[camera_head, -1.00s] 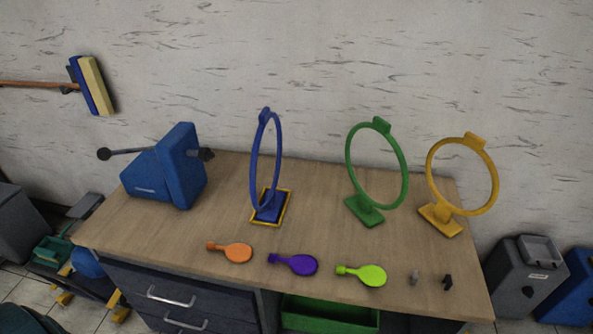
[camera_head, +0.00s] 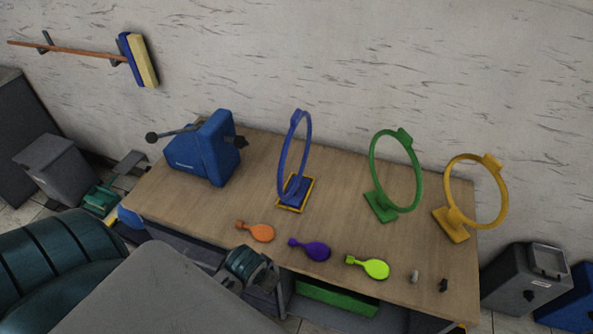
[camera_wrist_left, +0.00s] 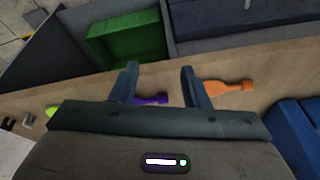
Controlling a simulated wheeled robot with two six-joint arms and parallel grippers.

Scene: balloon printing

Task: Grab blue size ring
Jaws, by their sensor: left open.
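The blue size ring (camera_head: 281,172) stands upright on its small blue base, inside a yellow-edged square (camera_head: 306,181) on the table. It is left of the green ring (camera_head: 372,170) and yellow ring (camera_head: 504,208). It does not show in the left wrist view. My left gripper (camera_wrist_left: 160,82) is open and empty; its two fingers reach over the table's front edge, near the purple balloon (camera_wrist_left: 153,99) and the orange balloon (camera_wrist_left: 229,87). In the head view my left arm comes in at the lower left, below and apart from the blue ring. My right gripper is out of view.
A blue machine (camera_head: 203,155) with a rod stands left of the blue ring. Orange (camera_head: 260,232), purple (camera_head: 314,251) and lime (camera_head: 372,268) balloons lie along the front of the wooden table (camera_head: 345,225). A green drawer (camera_wrist_left: 127,38) is below the front edge.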

